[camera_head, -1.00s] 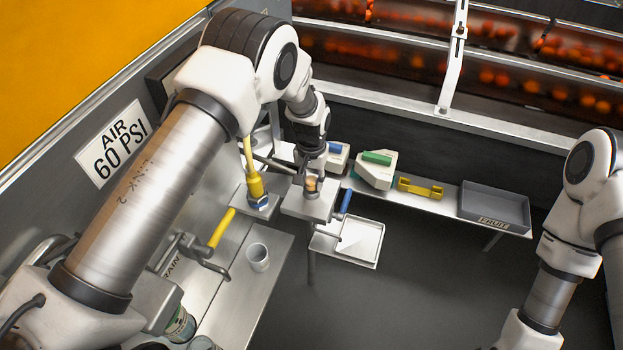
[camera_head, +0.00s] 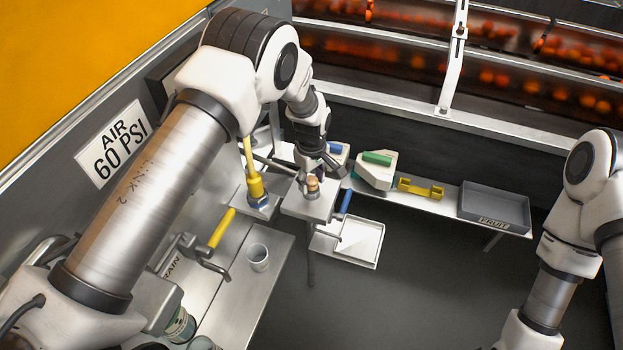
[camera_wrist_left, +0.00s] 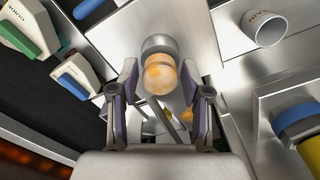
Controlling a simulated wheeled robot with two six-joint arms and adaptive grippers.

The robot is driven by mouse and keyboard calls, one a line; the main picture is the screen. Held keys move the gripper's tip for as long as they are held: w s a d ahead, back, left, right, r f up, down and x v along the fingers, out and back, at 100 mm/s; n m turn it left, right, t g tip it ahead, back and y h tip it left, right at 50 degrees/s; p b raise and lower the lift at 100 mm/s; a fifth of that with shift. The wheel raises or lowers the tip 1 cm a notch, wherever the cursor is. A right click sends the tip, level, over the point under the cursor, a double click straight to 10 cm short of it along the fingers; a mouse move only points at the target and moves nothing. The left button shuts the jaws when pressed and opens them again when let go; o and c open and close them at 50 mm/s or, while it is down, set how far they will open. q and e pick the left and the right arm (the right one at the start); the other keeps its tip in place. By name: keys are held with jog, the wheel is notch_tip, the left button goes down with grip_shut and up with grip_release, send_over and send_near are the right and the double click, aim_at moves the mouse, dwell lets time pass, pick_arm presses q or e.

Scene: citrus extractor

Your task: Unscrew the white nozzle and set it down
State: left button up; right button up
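My left gripper (camera_head: 321,176) is open above a small metal stand (camera_head: 303,205). Its two fingers stand spread either side of a short, round tan-orange piece (camera_head: 312,185) on the stand. In the left wrist view the open gripper (camera_wrist_left: 161,80) has this piece (camera_wrist_left: 160,76) between its fingertips, with a grey metal round part (camera_wrist_left: 158,44) against it. I see gaps between the fingers and the piece. I cannot make out a clearly white nozzle; a whitish cup (camera_head: 258,257) stands on the lower metal table. My right gripper is out of view.
A yellow-handled tool (camera_head: 255,184) with a blue collar stands left of the stand. A yellow lever (camera_head: 221,228) and blue handle (camera_head: 345,201) stick up nearby. A white tray (camera_head: 362,256) lies right. The back shelf holds a green-topped block (camera_head: 376,172), yellow bracket (camera_head: 420,188) and grey FRUIT bin (camera_head: 496,204).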

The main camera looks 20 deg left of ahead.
pick_arm(q)
jog(key=m, duration=0.4)
jog(key=shift+m, duration=0.4)
jog(key=m, duration=0.7)
jog(key=c, duration=0.6)
jog(key=n, duration=1.1)
jog(key=shift+n, duration=0.4)
jog(key=o, duration=0.6)
